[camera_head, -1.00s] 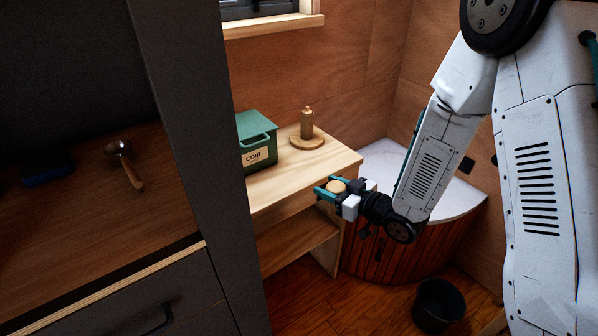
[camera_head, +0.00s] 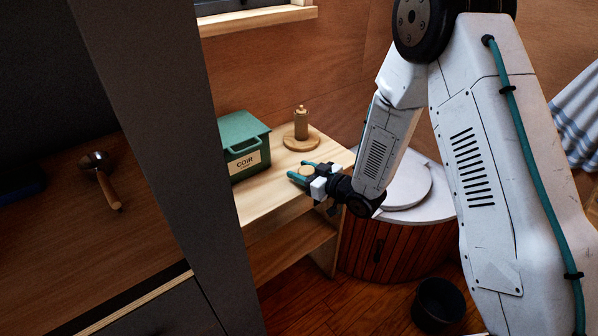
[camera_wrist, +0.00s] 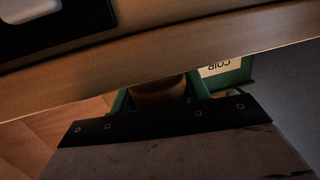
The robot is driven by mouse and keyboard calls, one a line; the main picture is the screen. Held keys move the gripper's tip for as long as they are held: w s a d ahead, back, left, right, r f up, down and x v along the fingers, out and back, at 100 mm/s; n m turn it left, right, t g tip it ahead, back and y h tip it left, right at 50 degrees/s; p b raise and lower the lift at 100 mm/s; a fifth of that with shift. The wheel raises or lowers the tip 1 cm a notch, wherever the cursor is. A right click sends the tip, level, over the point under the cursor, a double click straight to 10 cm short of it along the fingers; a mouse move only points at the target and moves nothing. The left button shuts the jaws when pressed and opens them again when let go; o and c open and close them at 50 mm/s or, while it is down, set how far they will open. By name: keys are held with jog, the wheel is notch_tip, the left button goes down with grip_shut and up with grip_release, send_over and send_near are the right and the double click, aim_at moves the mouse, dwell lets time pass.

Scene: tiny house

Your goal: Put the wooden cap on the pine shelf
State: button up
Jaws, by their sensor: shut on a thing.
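My gripper (camera_head: 299,170) is shut on the wooden cap (camera_head: 308,172), a small round light-brown piece between its teal fingers. In the wrist view the cap (camera_wrist: 158,92) shows dark and partly hidden between the green fingers. The pine shelf (camera_head: 262,194) is a pale wooden unit with a top board and a lower board. The gripper and cap appear over the right part of its top, near the front edge. I cannot tell whether the cap touches the board.
A green COIR box (camera_head: 243,146) and a wooden holder with an upright post (camera_head: 301,132) stand on the shelf top. A grey panel (camera_head: 160,150) rises at the left. A white-topped curved cabinet (camera_head: 430,205) is at the right, with a black bucket (camera_head: 438,303) on the floor.

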jog(key=shift+f, duration=0.4)
jog(key=shift+a+f, duration=0.1)
jog(key=shift+f, duration=0.25)
jog(key=o, duration=0.9)
jog(key=shift+s, duration=0.1)
jog(key=shift+c, duration=0.2)
jog(key=shift+o, duration=0.6)
jog(key=shift+f, duration=0.15)
